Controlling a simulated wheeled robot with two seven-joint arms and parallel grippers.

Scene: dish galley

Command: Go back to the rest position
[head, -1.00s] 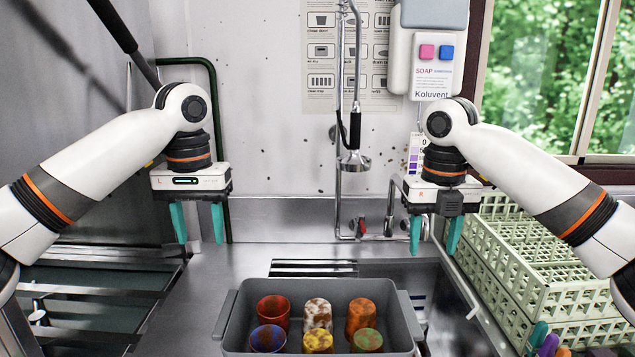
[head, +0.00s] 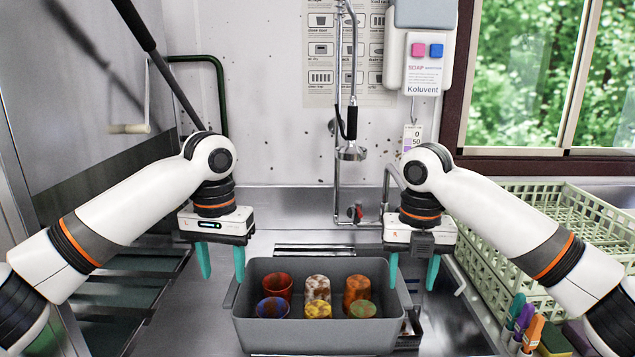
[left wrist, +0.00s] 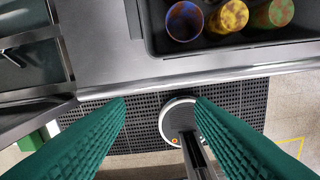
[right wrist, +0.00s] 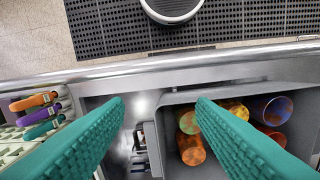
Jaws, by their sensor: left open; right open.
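My left gripper (head: 221,264) hangs fingers down at the left edge of the grey tub, open and empty. Its green fingers frame the floor in the left wrist view (left wrist: 160,100). My right gripper (head: 411,274) hangs fingers down at the tub's right end, open and empty. Its fingers also show in the right wrist view (right wrist: 160,100). Both arms are bent and held roughly mirrored in front of me. The grey tub (head: 313,335) stands on the steel counter between the grippers and holds several stained cups in two rows.
A pale green dish rack (head: 500,255) stands at the right, with coloured-handled tools (head: 525,325) in front of it. A spray tap (head: 351,150) hangs at the back wall. A soap dispenser (head: 424,65) is mounted above. Bare steel counter (head: 205,320) lies left of the tub.

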